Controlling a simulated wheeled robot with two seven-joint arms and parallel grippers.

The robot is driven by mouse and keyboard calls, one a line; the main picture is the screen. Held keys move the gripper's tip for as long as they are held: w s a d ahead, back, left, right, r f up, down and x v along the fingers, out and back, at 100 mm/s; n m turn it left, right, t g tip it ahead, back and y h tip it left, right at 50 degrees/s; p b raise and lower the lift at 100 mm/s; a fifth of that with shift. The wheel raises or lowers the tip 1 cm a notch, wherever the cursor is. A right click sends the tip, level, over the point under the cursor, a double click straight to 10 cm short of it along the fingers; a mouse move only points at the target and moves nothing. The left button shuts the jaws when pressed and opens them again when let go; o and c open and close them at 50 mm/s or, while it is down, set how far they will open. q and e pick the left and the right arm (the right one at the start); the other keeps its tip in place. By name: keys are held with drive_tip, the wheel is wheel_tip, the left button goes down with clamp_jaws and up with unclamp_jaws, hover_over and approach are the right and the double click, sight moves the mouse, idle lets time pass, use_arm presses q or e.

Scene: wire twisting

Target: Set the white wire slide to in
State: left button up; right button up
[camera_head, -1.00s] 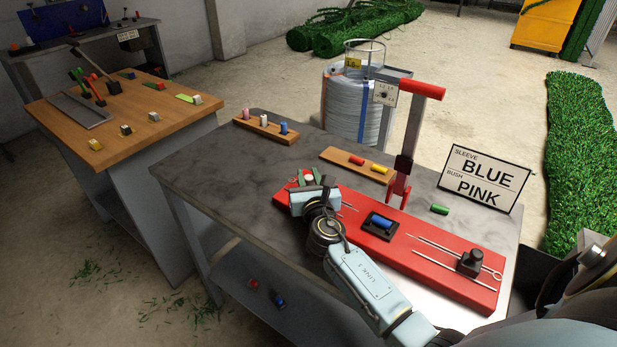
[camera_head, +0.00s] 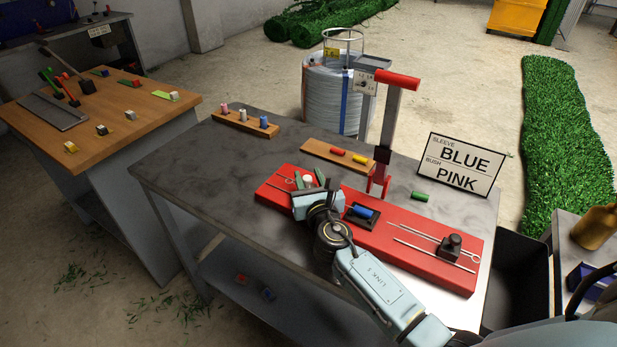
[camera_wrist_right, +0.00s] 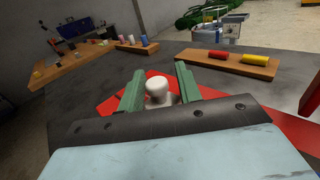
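The white knob (camera_head: 308,180) of the wire slide stands on the left part of the red base (camera_head: 440,265). Thin wires (camera_head: 281,179) show to its left. My right gripper (camera_head: 309,180) is low over the base with its green fingers on either side of the knob. In the right wrist view the knob (camera_wrist_right: 158,88) stands between the open fingers (camera_wrist_right: 160,88), with narrow gaps visible. The gripper hides the slide's lower body. My left gripper is out of view.
A black holder with a blue sleeve (camera_head: 363,212) is close to the right of my gripper. A red-handled lever (camera_head: 390,120) stands behind the base. A black block (camera_head: 450,246) with two wires is at the right.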

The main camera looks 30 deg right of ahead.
drive_tip(key=shift+o, duration=0.6)
drive_tip(key=v, duration=1.3)
drive_tip(key=shift+s, duration=0.25)
